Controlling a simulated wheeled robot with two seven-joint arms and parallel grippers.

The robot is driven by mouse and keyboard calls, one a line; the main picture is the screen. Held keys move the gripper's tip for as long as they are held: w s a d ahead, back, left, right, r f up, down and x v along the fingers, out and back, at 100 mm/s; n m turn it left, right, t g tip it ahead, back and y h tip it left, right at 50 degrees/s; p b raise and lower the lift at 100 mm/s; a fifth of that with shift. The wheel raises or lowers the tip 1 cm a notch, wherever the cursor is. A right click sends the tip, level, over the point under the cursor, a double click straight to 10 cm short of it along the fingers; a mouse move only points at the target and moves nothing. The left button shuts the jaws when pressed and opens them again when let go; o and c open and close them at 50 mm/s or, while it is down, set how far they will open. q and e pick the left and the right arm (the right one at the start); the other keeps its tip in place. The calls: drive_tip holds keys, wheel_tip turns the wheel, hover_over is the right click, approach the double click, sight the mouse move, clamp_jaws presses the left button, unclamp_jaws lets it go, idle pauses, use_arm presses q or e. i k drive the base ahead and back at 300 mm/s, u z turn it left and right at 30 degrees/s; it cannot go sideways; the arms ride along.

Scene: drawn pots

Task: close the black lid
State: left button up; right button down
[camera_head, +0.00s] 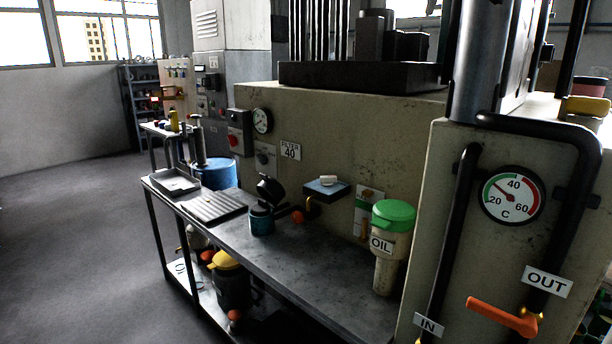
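A small teal pot (262,222) with a black rim stands on the grey workbench. Its black lid (270,188) stands open, tilted up above the rim. An orange round knob (297,216) shows just right of the pot; I cannot tell what it belongs to. Neither of my grippers is in view.
The workbench (310,275) is clear in front and right of the pot. A ribbed dark mat (214,206) and a grey tray (174,182) lie to its left. A green-lidded oil container (392,240) is at right. A small shelf (326,190) juts from the machine behind.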

sight(269, 189)
drive_tip(key=u, duration=0.8)
drive_tip(key=i, duration=0.65)
drive_tip(key=u, duration=0.9)
drive_tip(key=i, duration=1.1)
drive_tip(key=z, duration=0.3)
